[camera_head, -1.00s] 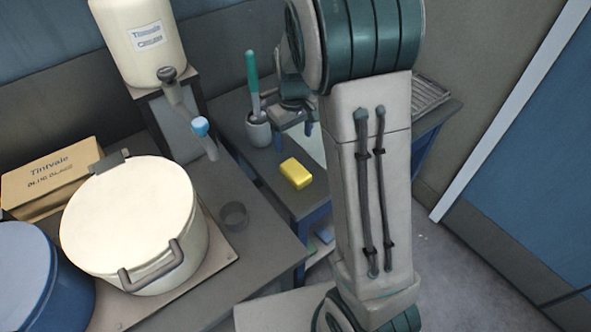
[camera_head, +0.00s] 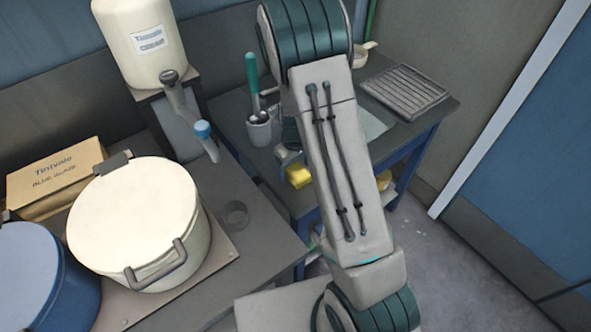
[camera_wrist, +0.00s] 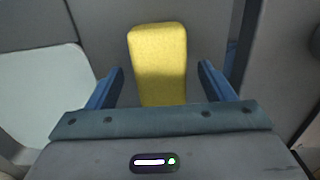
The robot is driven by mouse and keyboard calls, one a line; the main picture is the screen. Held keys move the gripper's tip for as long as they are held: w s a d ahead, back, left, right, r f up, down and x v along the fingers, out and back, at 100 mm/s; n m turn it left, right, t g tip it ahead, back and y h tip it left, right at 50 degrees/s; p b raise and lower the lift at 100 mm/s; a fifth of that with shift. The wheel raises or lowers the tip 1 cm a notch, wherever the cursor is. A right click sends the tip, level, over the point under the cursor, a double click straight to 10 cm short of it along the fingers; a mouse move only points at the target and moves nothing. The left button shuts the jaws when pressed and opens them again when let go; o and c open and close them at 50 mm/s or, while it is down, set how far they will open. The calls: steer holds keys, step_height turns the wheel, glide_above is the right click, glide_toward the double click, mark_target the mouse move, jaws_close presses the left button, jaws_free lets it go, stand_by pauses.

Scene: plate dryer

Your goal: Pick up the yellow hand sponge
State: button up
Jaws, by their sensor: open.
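The yellow hand sponge (camera_wrist: 158,62) lies on the grey table top. In the wrist view it shows between the two blue fingers of my gripper (camera_wrist: 160,80), with a gap on each side. The gripper is open and holds nothing. In the head view only part of the sponge (camera_head: 298,176) shows, at the left edge of my arm, which hides the rest. My gripper is mostly hidden there, so I cannot tell its height above the sponge.
A grey cup (camera_head: 259,128) with a green-handled tool stands behind the sponge. A ribbed rack (camera_head: 405,92) lies at the table's right end. A large cream pot (camera_head: 135,225) and a small dark ring (camera_head: 236,214) are on the nearer bench at left.

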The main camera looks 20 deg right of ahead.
steer(key=shift+f, duration=0.65)
steer(key=c, duration=1.1)
steer(key=shift+o, duration=0.2)
steer(key=shift+r, duration=0.1)
